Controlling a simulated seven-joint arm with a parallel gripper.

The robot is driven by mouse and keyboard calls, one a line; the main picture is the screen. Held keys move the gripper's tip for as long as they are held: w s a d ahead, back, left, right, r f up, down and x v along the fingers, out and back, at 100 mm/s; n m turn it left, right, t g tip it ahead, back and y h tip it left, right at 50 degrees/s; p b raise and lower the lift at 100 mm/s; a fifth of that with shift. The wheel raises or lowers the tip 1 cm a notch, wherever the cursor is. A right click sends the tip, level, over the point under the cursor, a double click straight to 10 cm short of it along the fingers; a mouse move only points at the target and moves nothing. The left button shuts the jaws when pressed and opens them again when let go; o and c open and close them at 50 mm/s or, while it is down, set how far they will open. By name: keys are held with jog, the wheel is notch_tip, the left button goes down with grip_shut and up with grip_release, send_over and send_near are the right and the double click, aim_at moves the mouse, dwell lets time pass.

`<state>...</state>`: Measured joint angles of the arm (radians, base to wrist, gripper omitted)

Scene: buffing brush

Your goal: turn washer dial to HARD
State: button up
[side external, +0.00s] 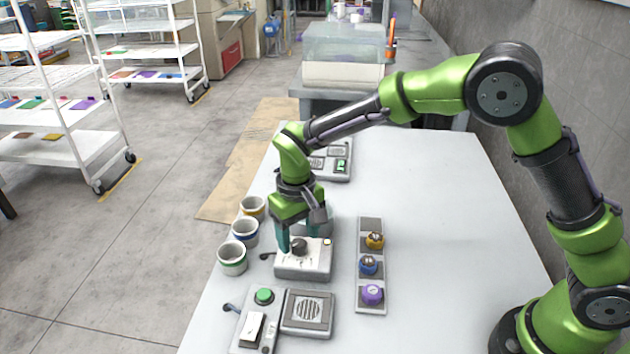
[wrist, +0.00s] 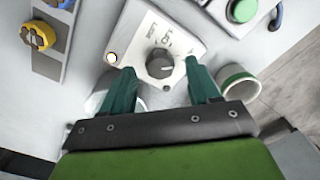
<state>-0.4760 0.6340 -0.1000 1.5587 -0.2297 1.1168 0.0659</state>
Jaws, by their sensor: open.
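The washer dial is a dark round knob (side external: 298,246) on a pale control box (side external: 304,268) near the table's left side. In the wrist view, the knob (wrist: 160,63) sits on the box face (wrist: 140,40), with dark printed labels beside it that are too small to read surely. A pale line marks the knob. My gripper (wrist: 158,70) is open, with its two teal fingers on either side of the knob and visible gaps to it. In the side view, my gripper (side external: 303,238) points down over the box and partly hides it.
Three cups, with yellow (side external: 252,207), blue (side external: 245,232) and green (side external: 232,258) bands, stand left of the box. A grey strip (side external: 371,222) with yellow, blue and purple knobs lies right. A green-button panel (side external: 264,297) and a speaker-like panel (side external: 307,313) lie in front. The table's right side is clear.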

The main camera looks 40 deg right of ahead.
aim_at(298, 243)
notch_tip(298, 243, up, 16)
jog(key=shift+f, duration=0.25)
